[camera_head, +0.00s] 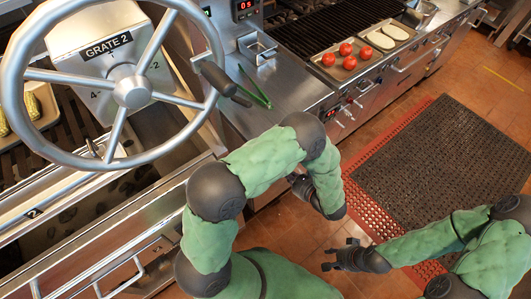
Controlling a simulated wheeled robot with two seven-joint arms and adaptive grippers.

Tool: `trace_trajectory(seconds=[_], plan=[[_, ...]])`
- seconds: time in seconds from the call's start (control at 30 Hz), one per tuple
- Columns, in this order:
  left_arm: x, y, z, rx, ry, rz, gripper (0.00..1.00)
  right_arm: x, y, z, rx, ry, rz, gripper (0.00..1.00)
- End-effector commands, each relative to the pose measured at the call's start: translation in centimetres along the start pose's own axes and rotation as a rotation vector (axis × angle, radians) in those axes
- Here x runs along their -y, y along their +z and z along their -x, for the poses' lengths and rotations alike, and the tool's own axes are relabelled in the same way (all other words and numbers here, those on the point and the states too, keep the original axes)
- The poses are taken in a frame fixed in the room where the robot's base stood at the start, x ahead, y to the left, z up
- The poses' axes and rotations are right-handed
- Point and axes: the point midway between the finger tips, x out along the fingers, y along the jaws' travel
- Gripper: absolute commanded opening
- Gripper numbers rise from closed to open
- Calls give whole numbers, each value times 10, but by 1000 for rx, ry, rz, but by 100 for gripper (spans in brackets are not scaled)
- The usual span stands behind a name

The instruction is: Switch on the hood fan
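No hood fan or switch that I can identify as its own shows in the head view. My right gripper (338,254) is over the tiled floor at the lower middle, its dark fingers spread apart and empty. My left arm bends over the counter edge and down. The dark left gripper (298,185) is partly hidden by its own arm, and its fingers cannot be made out clearly. Both grippers are well apart from the appliances' control panels. A panel with a red digital display (245,8) is at the top.
A large metal wheel (131,88) marked by a GRATE 2 box (92,38) fills the upper left. Tongs (254,88) lie on the steel counter (290,95). Trays hold tomatoes (350,62) and pale slices (381,40). A dark mat (440,150) covers the floor at right.

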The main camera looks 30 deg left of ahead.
Motion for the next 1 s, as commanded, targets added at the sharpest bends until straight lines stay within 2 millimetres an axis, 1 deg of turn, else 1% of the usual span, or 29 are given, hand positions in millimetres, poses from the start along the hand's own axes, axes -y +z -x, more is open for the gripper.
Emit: trace_trajectory(seconds=[0.03, 0.1, 0.47, 0.57, 0.67, 0.77, 1.0], plan=[[0, 1, 1, 0, 1, -1, 0, 2, 0, 5, 0, 0, 0, 40], [-1, -1, 0, -1, 0, -1, 0, 2, 0, 7, 0, 0, 0, 40], [-1, -3, -1, -1, 1, 0, 0, 2, 1, 5, 1, 0, 0, 40], [-1, -3, -5, -1, 3, 0, 0, 2, 0, 5, 1, 0, 0, 40], [-1, -4, -15, -1, 3, 1, 0, 1, 0, 3, 1, 0, 0, 40], [-2, -4, -30, -2, 6, 1, 0, 0, 0, 0, 1, 0, 0, 40], [-2, -5, -76, -2, 6, 1, 0, -3, 0, -8, 1, 0, 0, 40]])
